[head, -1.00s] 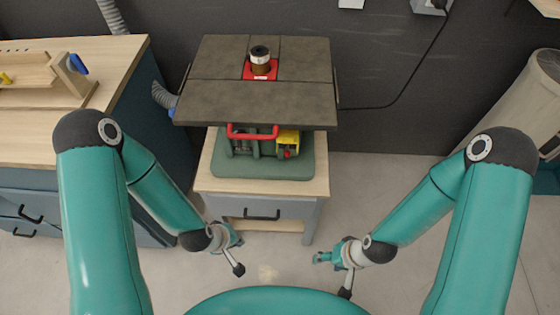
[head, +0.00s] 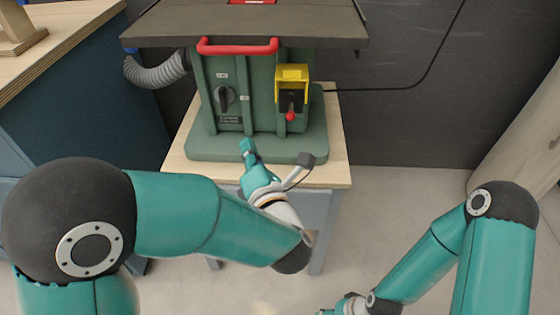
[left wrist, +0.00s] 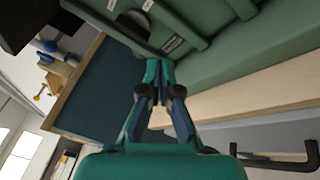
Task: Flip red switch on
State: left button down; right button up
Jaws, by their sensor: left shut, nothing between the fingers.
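The red switch (head: 290,117) is a small red-tipped lever below a yellow cover (head: 292,73) on the front of a green machine (head: 258,110). The cover stands raised above a dark switch plate. My left gripper (head: 247,148) is shut and empty, in front of the lower front of the machine, to the left of and below the red switch. In the left wrist view its closed fingers (left wrist: 156,75) point at the machine's green body (left wrist: 235,50); the red switch is not visible there. My right gripper (head: 340,308) is at the bottom edge, mostly cut off.
A red bar handle (head: 238,46) runs under the dark tabletop (head: 240,24). A black knob (head: 223,98) sits left of the switch. The machine stands on a wooden-topped cabinet (head: 335,150). A grey hose (head: 155,72) is at left. Floor at right is clear.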

aim_at(291, 112)
pick_arm(q)
jog(key=s+d+f+t+h+b, duration=0.1)
jog(key=s+d+f+b, duration=0.1)
jog(key=d, duration=0.4)
jog(key=shift+s+t+h+b, duration=0.3)
jog(key=shift+s+b, duration=0.15)
jog(key=shift+b, duration=0.75)
pick_arm(e)
notch_tip(291, 112, down, 7)
pick_arm(q)
jog(key=shift+a, duration=0.1)
